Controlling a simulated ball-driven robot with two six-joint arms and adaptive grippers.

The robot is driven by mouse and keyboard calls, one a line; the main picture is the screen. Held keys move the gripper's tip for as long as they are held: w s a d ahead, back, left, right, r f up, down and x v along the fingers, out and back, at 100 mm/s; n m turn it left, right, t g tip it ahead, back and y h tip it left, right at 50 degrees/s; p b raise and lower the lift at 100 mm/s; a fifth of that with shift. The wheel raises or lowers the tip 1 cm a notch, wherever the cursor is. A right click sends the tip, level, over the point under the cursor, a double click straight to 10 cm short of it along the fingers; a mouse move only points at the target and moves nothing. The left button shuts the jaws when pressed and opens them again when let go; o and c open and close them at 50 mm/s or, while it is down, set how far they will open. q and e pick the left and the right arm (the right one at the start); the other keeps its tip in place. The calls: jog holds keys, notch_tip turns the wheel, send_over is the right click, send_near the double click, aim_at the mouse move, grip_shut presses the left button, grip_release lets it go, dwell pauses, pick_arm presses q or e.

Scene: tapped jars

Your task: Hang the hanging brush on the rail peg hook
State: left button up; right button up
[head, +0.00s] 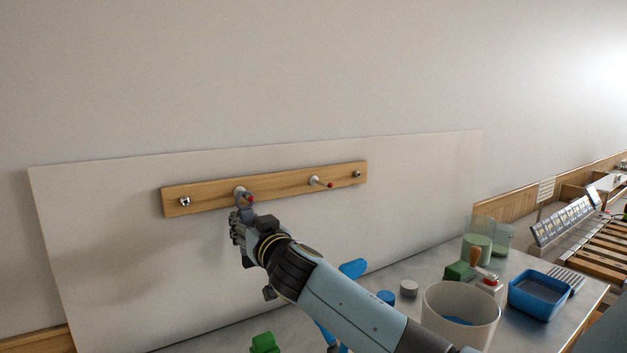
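A wooden rail (283,187) is fixed to the white back panel. My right gripper (239,222) is raised just below the left peg. Small grey parts show around that peg; I cannot tell whether they are gripper fingers or part of a brush. My arm hides most of what the fingers may hold, and no brush is clearly recognisable. The right peg looks bare. My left gripper is out of view.
Blue pieces (353,268) show partly behind my arm. A white tub (460,309), a blue tray (541,293), green blocks and glass jars stand on the metal counter at right. A green object (264,343) lies at the front. The wall above the rail is clear.

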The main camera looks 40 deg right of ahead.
grip_shut()
jog(key=shift+s+a+r+p, duration=0.1)
jog(key=shift+s+r+p, duration=0.1)
jog(key=shift+r+p, duration=0.3)
jog(key=shift+v, duration=2.15)
jog(key=shift+r, duration=0.1)
